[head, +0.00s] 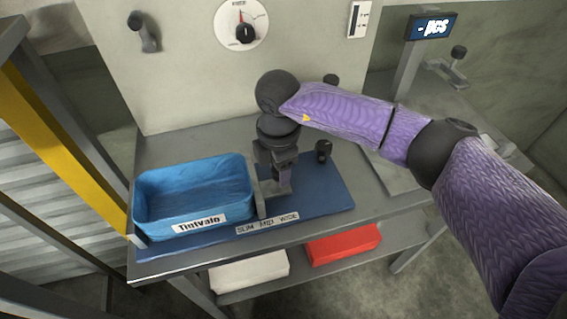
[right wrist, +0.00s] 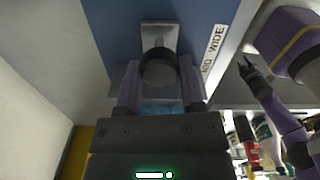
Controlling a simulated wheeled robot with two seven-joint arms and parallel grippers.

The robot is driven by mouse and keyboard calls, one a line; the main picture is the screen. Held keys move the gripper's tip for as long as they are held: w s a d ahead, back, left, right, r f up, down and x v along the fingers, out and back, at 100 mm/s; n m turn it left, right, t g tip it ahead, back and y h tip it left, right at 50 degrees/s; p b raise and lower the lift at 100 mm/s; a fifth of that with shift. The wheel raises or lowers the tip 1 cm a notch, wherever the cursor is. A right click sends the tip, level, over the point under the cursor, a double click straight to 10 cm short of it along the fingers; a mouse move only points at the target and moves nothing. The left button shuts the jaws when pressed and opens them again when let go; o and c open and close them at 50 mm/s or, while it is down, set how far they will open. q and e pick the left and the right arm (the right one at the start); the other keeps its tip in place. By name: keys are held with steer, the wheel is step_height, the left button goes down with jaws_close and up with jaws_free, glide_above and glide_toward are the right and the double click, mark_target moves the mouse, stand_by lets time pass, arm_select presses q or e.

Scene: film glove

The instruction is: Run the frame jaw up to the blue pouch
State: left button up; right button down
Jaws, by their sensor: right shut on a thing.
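The blue pouch (head: 190,183), an open-topped fabric bin labelled "Tintvalo", stands at the left of the blue mat. The frame jaw is a grey upright plate (head: 259,195) beside the pouch's right wall; I cannot tell whether they touch. My right gripper (head: 283,182) is shut on the jaw's handle. In the right wrist view its two fingers (right wrist: 158,88) flank a dark round knob (right wrist: 158,68) on a grey base. A purple arm with a small dark hand (right wrist: 254,76), apparently my left, shows there at the right; its fingers are too small to read.
The mat (head: 330,190) carries a "SLIM MID WIDE" label (head: 267,222) along its front edge and another dark knob (head: 323,151) at the back. The mat is bare at the right. A white box (head: 250,271) and a red box (head: 343,244) lie on the lower shelf.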

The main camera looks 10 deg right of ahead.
steer(key=shift+c, duration=1)
jaws_free()
step_height(320, 180, up, 10)
steer(key=p, duration=0.2)
